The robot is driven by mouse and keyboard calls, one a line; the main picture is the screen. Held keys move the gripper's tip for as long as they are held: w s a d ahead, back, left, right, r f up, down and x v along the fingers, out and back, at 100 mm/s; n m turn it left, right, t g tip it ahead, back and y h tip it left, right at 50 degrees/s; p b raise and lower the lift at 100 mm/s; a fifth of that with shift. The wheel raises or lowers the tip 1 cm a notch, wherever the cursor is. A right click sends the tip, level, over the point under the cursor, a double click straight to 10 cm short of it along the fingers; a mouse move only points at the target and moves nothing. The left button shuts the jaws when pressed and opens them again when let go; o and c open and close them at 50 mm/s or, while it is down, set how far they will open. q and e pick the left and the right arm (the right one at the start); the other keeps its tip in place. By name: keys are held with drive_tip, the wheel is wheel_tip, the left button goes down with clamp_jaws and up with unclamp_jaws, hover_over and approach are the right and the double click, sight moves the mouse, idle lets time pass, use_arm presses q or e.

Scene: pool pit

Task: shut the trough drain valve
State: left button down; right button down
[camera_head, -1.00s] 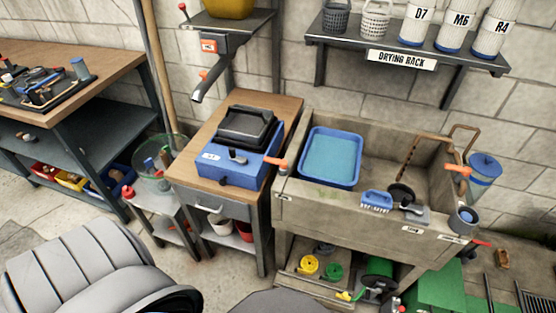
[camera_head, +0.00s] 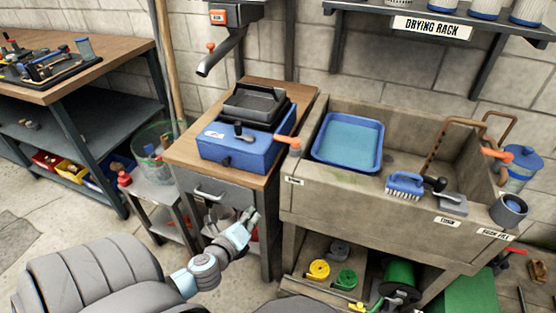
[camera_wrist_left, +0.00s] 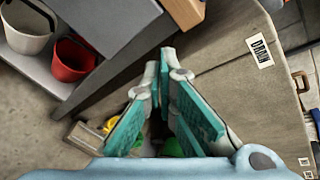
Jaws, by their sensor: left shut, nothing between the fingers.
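The concrete trough (camera_head: 345,205) stands at the right in the head view. A DRAIN label (camera_head: 292,181) is on its front left corner, and the label also shows in the left wrist view (camera_wrist_left: 260,52). Above it, an orange-red lever (camera_head: 289,142) sticks out at the trough's left rim, next to the wooden cabinet top; I take it as the drain valve handle. My left gripper (camera_head: 251,217) is low in front of the cabinet, below and left of the lever and apart from it. Its fingers (camera_wrist_left: 160,65) are shut and empty. My right gripper is out of view.
A blue tray (camera_head: 348,143), a blue brush (camera_head: 405,184) and another orange-red lever (camera_head: 496,154) are on the trough. The cabinet (camera_head: 225,188) carries a blue box (camera_head: 235,149). A shelf with hose reels (camera_head: 343,279) is below.

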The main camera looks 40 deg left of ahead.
sight(282, 141)
use_arm(q)
wheel_tip(282, 141, up, 14)
drive_tip(key=w+d+m+t+y, duration=0.1)
drive_tip(key=d+m+t, duration=0.1)
drive_tip(key=m, duration=0.7)
drive_tip(key=shift+w+m+t, duration=0.4)
drive_tip(key=shift+t, duration=0.5)
drive_tip(key=b+x, duration=0.1)
drive_tip(key=x, duration=1.3)
drive_tip(key=shift+a, duration=0.1)
